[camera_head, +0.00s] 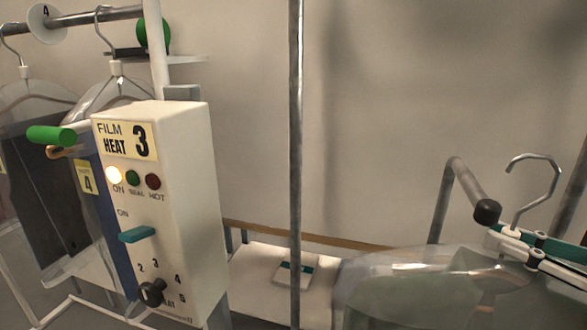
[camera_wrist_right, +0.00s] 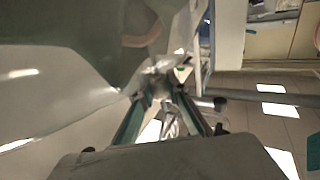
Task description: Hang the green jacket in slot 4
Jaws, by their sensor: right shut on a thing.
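The green jacket (camera_head: 430,295) is under clear film at the lower right of the head view, and its dark green cloth fills the upper left of the wrist view (camera_wrist_right: 75,40). Its metal hanger hook (camera_head: 538,180) points up, free of any rail. My right gripper (camera_head: 512,243) is shut on the hanger at the base of the hook; its teal-edged fingers also show in the wrist view (camera_wrist_right: 163,97). A white disc marked 4 (camera_head: 46,14) sits on the metal rail (camera_head: 85,18) at the top left, with hangers on both sides of it. My left gripper is not in view.
A white control box (camera_head: 170,210) marked "FILM HEAT 3" stands in front of film-covered garments (camera_head: 45,190). A thin metal pole (camera_head: 296,130) rises mid-view. A bent metal bar (camera_head: 462,185) with a black end is beside the hanger. A low white table (camera_head: 262,290) lies behind.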

